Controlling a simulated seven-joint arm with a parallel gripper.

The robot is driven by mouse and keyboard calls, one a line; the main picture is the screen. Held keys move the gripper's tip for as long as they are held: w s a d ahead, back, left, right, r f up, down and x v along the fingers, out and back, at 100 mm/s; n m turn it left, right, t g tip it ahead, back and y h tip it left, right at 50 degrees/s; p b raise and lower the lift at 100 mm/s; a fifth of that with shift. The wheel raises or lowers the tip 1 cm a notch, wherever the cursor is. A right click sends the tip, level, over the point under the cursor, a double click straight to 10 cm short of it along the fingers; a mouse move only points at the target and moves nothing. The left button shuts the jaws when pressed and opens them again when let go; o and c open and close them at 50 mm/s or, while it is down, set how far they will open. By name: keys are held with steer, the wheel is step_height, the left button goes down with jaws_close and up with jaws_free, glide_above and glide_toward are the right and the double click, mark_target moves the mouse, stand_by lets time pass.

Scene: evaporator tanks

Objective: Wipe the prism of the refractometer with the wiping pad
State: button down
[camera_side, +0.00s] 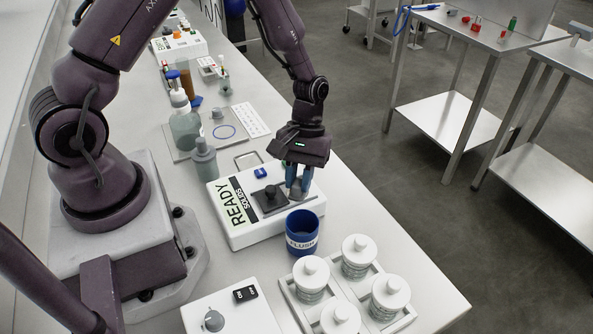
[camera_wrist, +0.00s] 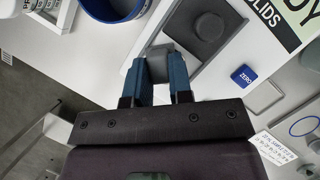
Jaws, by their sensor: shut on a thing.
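The refractometer (camera_side: 238,236) is a white box on the bench with a "READY SOLIDS" display and a blue ZERO button (camera_wrist: 244,76). Its top carries a dark plate with a round black knob (camera_side: 271,193), which also shows in the wrist view (camera_wrist: 209,27). Beside that is a grey recessed plate (camera_wrist: 163,25). My gripper (camera_side: 298,184) points down over this plate, its blue fingers shut on a grey rounded piece, apparently the wiping pad (camera_wrist: 158,63). The pad is at or just above the plate; contact cannot be told. I cannot make out the prism; the pad and fingers may cover it.
A blue FLUSH cup (camera_side: 304,244) stands close in front of the refractometer. A tray of white-lidded jars (camera_side: 390,291) is at the front right. Another white device (camera_side: 235,312) stands at the front.

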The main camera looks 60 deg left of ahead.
steer(key=shift+d, duration=0.55)
steer(key=shift+a, duration=1.2)
steer(key=shift+d, duration=1.1)
steer(key=shift+a, duration=1.1)
step_height(320, 180, up, 8)
steer(key=shift+f, duration=0.25)
